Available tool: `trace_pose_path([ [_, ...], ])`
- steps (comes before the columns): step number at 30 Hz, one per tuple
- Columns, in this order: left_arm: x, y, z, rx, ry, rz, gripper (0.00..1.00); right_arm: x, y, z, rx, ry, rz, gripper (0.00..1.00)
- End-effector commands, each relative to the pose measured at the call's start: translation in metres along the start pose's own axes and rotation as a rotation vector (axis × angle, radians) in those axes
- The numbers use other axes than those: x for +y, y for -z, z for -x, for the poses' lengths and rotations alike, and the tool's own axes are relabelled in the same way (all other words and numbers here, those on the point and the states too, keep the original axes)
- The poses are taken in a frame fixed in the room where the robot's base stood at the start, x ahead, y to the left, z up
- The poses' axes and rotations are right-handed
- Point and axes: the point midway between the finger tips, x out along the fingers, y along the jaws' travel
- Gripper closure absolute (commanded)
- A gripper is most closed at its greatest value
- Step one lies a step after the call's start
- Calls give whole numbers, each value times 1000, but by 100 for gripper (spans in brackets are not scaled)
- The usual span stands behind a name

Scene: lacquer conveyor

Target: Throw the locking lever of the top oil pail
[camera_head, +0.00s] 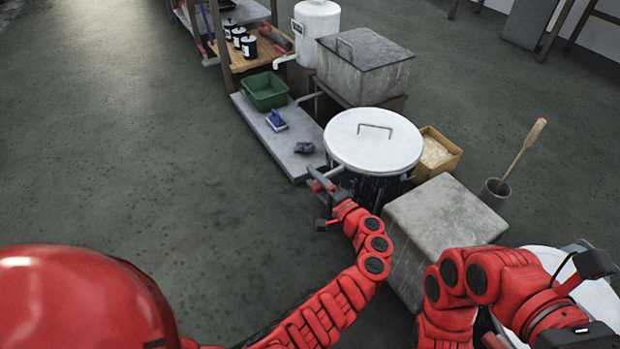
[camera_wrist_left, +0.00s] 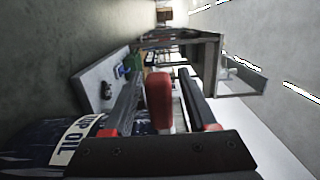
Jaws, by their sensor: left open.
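The top oil pail (camera_head: 372,188) is dark blue with a white lid (camera_head: 375,140) that has a wire handle. Its "TOP OIL" label (camera_wrist_left: 78,138) shows in the left wrist view. My left gripper (camera_head: 321,180) is at the pail's near-left rim, its jaws open. In the left wrist view a red grip (camera_wrist_left: 158,98), which looks like the locking lever's, stands between the two dark fingers. A gap shows beside it, and I cannot tell whether either finger touches it. My right arm is at the lower right; its fingers are hidden or cut off.
A grey block (camera_head: 435,225) stands right of the pail, below a yellow bin (camera_head: 437,153). A grey board (camera_head: 262,140) with a green tray (camera_head: 265,90) and a blue brush (camera_head: 277,121) lies to the left. The floor at left is clear.

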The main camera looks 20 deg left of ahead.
Motion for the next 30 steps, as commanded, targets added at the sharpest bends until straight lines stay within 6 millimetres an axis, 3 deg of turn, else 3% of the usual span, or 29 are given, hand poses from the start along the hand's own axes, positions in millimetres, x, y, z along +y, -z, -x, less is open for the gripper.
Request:
trace_pose_path([
  [3, 0, 0, 0, 0, 0, 0, 46, 0, 0, 0, -1, 1, 0, 53],
  [12, 0, 0, 0, 0, 0, -1, 100, 0, 0, 0, -2, 2, 0, 53],
  [30, 0, -1, 0, -1, 0, -1, 100, 0, 0, 0, -2, 2, 0, 53],
])
